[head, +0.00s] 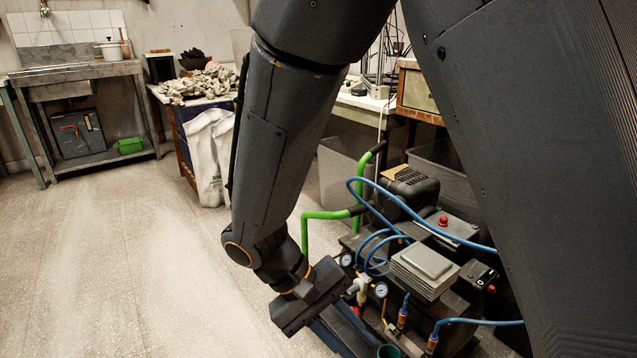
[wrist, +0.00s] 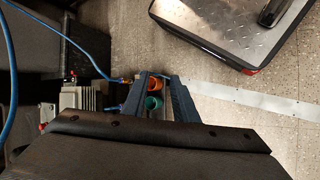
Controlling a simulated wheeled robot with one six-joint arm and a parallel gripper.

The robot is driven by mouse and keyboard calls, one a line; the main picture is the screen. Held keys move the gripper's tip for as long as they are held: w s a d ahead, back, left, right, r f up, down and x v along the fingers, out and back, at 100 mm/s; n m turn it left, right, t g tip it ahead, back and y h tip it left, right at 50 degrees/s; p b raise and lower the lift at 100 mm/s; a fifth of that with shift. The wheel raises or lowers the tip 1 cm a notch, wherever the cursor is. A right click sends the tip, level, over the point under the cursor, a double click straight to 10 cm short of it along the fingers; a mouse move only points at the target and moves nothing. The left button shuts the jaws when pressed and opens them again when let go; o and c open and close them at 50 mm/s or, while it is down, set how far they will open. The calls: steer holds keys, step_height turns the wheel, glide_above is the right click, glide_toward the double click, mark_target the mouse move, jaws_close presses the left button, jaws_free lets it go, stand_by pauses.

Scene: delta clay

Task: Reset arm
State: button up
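My arm reaches down from the top of the head view, with my gripper (head: 345,335) low at the bottom, beside a compressor (head: 425,270). The fingers are partly cut off by the frame's bottom edge there. In the wrist view my gripper (wrist: 158,92) shows two blue-grey fingers standing apart. An orange cup-like thing (wrist: 154,84) and a green one (wrist: 153,103) show in the gap between them. They look to be beyond the fingers, and I see no finger closed on them. The green one also shows at the bottom of the head view (head: 388,351).
The compressor has blue hoses (head: 465,237), gauges and a green handle (head: 304,232) close to my forearm. A cloth-topped table (head: 180,115) and a metal sink bench (head: 90,75) stand at the back. Open floor (head: 120,260) lies on the left. A pale strip (wrist: 255,99) crosses the floor.

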steer(key=s+a+r+n+t+y, duration=0.1)
steer(key=s+a+r+y, duration=0.3)
steer(key=r+y, duration=0.15)
steer(key=s+a+r+n+t+y, duration=0.1)
steer(key=s+a+r+y, duration=0.25)
steer(key=r, duration=0.25)
steer(key=d+r+m+p, duration=0.3)
steer(key=d+r+p, duration=0.7)
steer(key=r+p, duration=0.3)
steer(key=d+r+m+h+p, duration=0.1)
steer(key=d+r+m+p, duration=0.2)
steer(key=d+r+p, duration=0.8)
steer(key=shift+r+h+p, duration=0.3)
steer(key=shift+r+p, duration=0.65)
steer(key=shift+p, duration=3.85)
